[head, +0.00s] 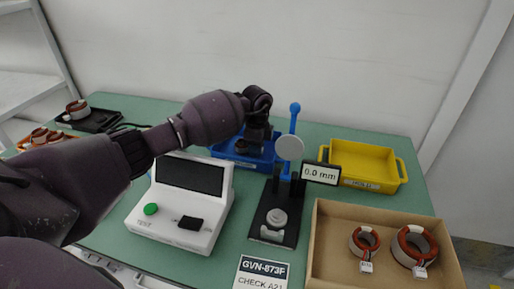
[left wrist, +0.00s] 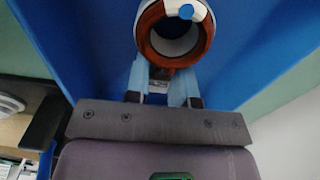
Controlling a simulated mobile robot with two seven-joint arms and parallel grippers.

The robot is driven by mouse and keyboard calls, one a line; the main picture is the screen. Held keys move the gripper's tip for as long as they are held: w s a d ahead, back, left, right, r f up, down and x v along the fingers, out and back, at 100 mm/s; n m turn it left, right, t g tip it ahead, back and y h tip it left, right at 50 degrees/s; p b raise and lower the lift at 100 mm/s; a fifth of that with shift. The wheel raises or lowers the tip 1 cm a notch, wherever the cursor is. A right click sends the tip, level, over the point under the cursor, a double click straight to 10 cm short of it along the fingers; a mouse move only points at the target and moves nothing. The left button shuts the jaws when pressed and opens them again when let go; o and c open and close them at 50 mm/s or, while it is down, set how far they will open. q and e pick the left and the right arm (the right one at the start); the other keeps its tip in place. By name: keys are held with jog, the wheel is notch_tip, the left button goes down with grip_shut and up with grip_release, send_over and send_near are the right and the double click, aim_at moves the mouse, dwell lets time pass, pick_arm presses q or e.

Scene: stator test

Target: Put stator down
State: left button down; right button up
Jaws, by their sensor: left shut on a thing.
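My left gripper (head: 256,134) reaches over the blue bin (head: 226,152) at the back middle of the table. In the left wrist view its two pale blue fingers (left wrist: 161,88) are shut on a stator (left wrist: 153,45), a ring with a white outer side and copper-brown winding. A small blue spot shows on the stator's upper edge. The blue bin fills the background behind the stator in that view (left wrist: 85,50). In the head view the gripper and arm largely hide the held stator. I cannot tell whether it touches the bin floor. My right gripper is not in view.
A yellow bin (head: 365,163) stands right of the blue one. A gauge stand (head: 274,222) with a 0.0 mm display (head: 320,173) and a white tester (head: 176,222) stand in front. A cardboard box (head: 318,235) holds two stators. Another stator (head: 77,109) sits on a black tray at left.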

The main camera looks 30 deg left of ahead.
pick_arm(q)
jog(key=c, duration=1.4)
grip_release()
jog(key=shift+f, duration=0.1)
jog(key=o, duration=0.4)
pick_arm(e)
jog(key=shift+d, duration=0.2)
pick_arm(q)
jog(key=shift+r+p, duration=1.2)
jog(key=shift+r, duration=4.95)
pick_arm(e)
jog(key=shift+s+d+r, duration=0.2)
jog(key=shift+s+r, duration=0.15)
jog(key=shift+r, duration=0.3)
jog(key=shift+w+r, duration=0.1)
